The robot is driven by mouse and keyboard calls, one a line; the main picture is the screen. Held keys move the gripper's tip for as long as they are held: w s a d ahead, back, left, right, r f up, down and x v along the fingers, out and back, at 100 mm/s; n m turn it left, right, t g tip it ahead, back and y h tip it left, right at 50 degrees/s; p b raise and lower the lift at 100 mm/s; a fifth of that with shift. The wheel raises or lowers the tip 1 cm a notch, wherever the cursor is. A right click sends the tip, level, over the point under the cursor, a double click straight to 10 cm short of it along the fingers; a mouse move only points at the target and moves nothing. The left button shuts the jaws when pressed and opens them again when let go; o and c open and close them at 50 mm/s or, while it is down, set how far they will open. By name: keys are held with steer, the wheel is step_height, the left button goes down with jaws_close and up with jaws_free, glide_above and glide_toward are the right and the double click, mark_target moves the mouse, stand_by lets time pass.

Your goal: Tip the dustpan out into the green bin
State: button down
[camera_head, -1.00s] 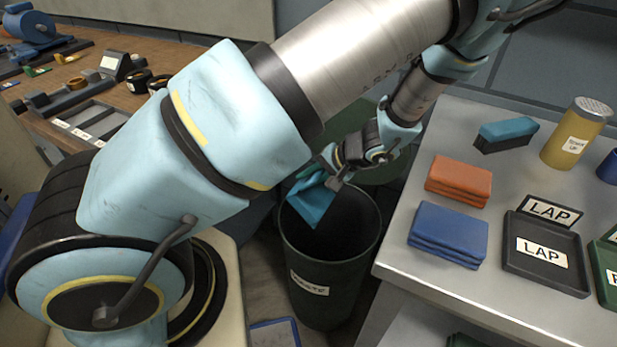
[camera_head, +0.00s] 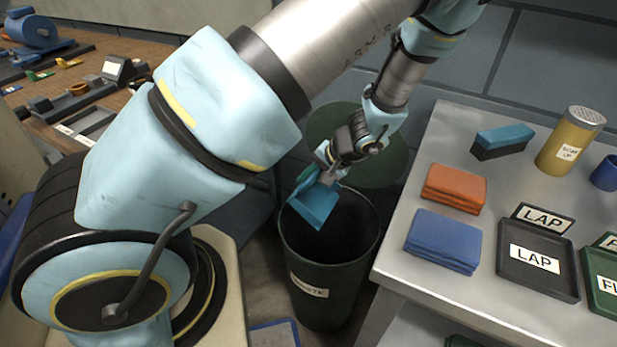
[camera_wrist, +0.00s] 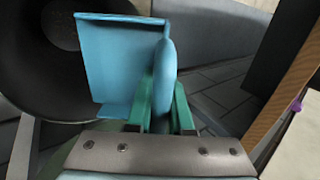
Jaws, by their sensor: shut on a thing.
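The blue dustpan (camera_head: 315,205) is in my gripper (camera_head: 328,178), over the mouth of the dark green bin (camera_head: 330,275). In the head view the pan is tilted, its wide end lower and towards the left side of the opening. In the wrist view my gripper (camera_wrist: 162,105) has its green fingers on either side of the dustpan's handle. The pan (camera_wrist: 120,62) looks empty there, and the dark round bin (camera_wrist: 40,70) lies behind it. The bin's floor is in shadow, so I cannot tell what is in it.
A grey table at the right carries orange cloths (camera_head: 455,187), blue cloths (camera_head: 443,240), a brush (camera_head: 502,140), a yellow shaker (camera_head: 570,140) and a black LAP tray (camera_head: 538,262). A round green lid (camera_head: 385,165) stands behind the bin. A wooden bench (camera_head: 60,110) is at the left.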

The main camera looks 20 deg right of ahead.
steer(key=shift+r+g+h+p, duration=1.55)
steer(key=shift+r+p, duration=0.25)
steer(key=shift+p, duration=1.35)
steer(key=r+g+h+p, duration=0.1)
steer(key=p, duration=0.3)
steer(key=shift+r+g+h+p, duration=0.2)
steer(key=shift+g+h+p, duration=0.05)
steer(key=shift+h+p, duration=0.1)
steer(key=shift+f, duration=0.1)
